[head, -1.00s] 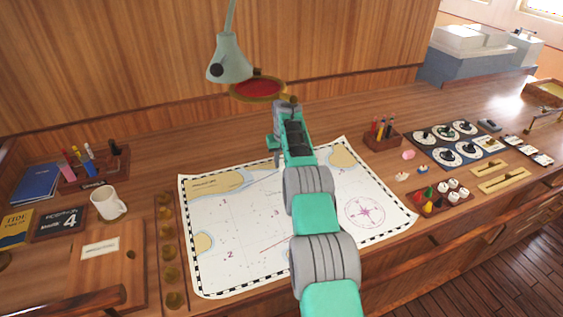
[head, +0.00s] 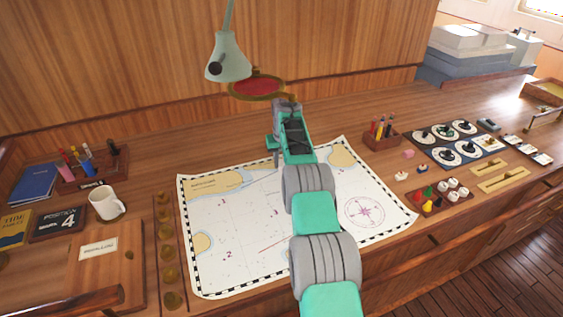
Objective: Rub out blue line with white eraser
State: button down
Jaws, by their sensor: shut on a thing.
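A white sea chart (head: 215,225) lies flat on the wooden desk, with tan land patches, small purple marks and a compass rose. A thin dark bluish line (head: 258,179) runs on its upper part toward my gripper. A reddish line (head: 275,244) lies lower on the chart. My gripper (head: 277,160) points down at the chart's upper edge, left of my arm. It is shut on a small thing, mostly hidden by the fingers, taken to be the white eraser. Whether that touches the paper I cannot tell. My arm covers the chart's middle.
A lamp (head: 228,58) hangs behind my gripper. A mug (head: 104,204) stands left.

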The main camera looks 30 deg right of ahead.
aim_at(264, 177)
jog(key=shift+f, duration=0.5)
dwell(2.4)
jog(key=shift+a+f+b, duration=0.15)
jog(key=shift+a+b, duration=0.45)
jog(key=shift+b, duration=0.1)
jog(key=shift+s+a+b, duration=0.2)
jog(key=shift+a+b, duration=0.1)
jog(key=shift+a, duration=0.4)
jog(key=shift+a, duration=0.1)
jog(key=shift+s+a+b, duration=0.2)
jog(key=shift+a+b, duration=0.45)
jog(key=shift+a, duration=0.5)
jog(key=shift+a, duration=0.1)
jog(key=shift+s+a+b, duration=0.15)
jog(key=shift+a+b, duration=0.3)
jog(key=shift+a, duration=0.65)
jog(key=shift+a, duration=0.1)
